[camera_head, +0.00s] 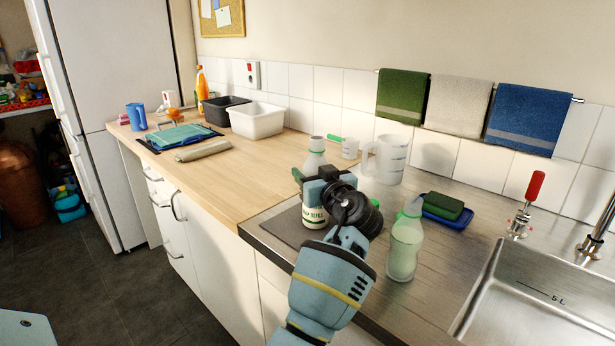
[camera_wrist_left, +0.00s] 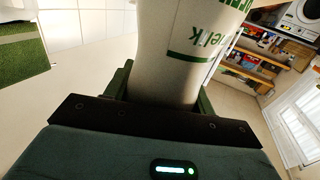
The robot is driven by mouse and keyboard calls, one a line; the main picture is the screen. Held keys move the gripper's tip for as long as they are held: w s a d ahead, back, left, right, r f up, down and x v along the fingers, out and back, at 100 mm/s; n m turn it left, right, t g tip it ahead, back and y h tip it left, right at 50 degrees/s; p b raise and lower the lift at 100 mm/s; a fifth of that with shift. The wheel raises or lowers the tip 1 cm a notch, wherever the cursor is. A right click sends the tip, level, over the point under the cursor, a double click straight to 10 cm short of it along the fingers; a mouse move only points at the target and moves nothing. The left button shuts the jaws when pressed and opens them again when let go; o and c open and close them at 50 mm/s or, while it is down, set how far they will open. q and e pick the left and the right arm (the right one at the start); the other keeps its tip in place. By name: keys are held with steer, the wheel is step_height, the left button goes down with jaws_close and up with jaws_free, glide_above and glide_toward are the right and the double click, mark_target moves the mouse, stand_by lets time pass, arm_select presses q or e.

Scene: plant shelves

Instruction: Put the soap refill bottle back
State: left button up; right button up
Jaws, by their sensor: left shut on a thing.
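The soap refill bottle (camera_head: 314,217), white with green lettering, is upright at the dark grey mat (camera_head: 276,228) on the left end of the steel counter. Its neck and cap show above my left gripper (camera_head: 311,181), which is shut on its middle. My gripper and wrist hide part of the bottle. I cannot tell whether its base touches the mat. In the left wrist view the bottle's white body (camera_wrist_left: 190,50) with green print stands between the fingers. A clear bottle with pale green liquid (camera_head: 405,245) stands to the right of my wrist. My right gripper is out of view.
A green sponge (camera_head: 443,205) lies on a blue dish near the sink (camera_head: 535,300). The wooden counter (camera_head: 235,180) has free room at its front right.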

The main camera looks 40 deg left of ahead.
arm_select(q)
steer(key=shift+f, duration=0.15)
steer(key=shift+d, duration=0.15)
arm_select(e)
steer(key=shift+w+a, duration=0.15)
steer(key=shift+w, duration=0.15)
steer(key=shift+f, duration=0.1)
arm_select(q)
steer(key=shift+f, duration=0.2)
steer(key=o, duration=1.2)
steer(key=shift+o, duration=0.2)
steer(key=shift+r, duration=0.2)
